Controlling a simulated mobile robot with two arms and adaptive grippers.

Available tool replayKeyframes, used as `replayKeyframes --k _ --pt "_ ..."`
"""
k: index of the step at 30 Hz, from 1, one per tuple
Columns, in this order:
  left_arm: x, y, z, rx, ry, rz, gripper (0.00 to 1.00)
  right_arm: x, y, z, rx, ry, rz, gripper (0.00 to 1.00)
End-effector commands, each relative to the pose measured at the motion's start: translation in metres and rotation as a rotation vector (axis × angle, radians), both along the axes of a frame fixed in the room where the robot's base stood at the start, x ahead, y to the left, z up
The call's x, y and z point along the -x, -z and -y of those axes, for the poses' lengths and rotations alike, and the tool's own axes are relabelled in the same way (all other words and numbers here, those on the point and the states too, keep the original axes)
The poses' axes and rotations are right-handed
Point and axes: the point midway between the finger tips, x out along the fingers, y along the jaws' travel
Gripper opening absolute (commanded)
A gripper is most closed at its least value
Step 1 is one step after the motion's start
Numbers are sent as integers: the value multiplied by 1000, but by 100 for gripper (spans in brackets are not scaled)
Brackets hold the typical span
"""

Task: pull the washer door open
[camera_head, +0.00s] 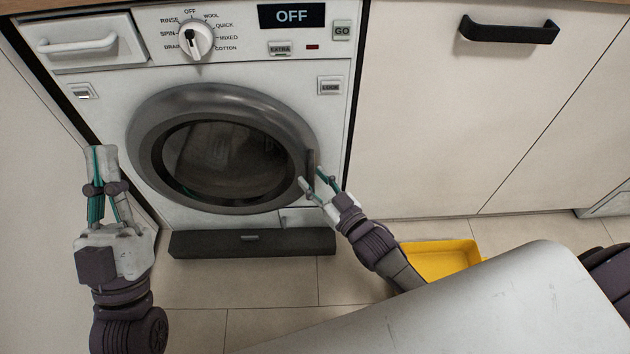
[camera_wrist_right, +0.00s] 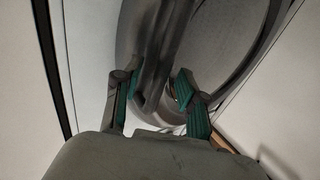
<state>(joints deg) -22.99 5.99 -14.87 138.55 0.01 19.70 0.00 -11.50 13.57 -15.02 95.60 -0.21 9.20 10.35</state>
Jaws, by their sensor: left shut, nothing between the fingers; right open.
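The washer (camera_head: 340,130) is a white front loader with a dial and a display reading OFF. Its round door (camera_head: 225,150), with a grey ring and dark glass, looks closed. A dark handle (camera_head: 310,165) sits on the door's right edge. My right gripper (camera_head: 311,180) is at this handle, open, with one finger on each side of it. In the right wrist view the handle (camera_wrist_right: 160,55) runs between the green-padded fingers (camera_wrist_right: 157,90), and I cannot tell whether they touch it. My left gripper (camera_head: 101,155) is shut and empty, pointing up at the washer's lower left.
A yellow tray (camera_head: 440,258) lies on the floor right of my right arm. A dark kick panel (camera_head: 250,242) runs below the washer. A cupboard with a black handle (camera_head: 508,30) stands to the right. Tiled floor (camera_head: 270,285) in front is partly clear.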

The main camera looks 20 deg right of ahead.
Motion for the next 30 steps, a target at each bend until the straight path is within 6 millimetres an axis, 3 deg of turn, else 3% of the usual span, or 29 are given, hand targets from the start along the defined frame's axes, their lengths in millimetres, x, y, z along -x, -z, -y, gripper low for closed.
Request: replayKeyframes --k 7,15,30 --pt "0 -1 0 1 0 4 0 -1 0 0 0 0 0 41" --pt "0 -1 0 1 0 3 0 0 0 0 0 0 0 0" --pt "-5 3 1 -10 -2 -39 0 4 -1 -1 -2 7 -1 0"
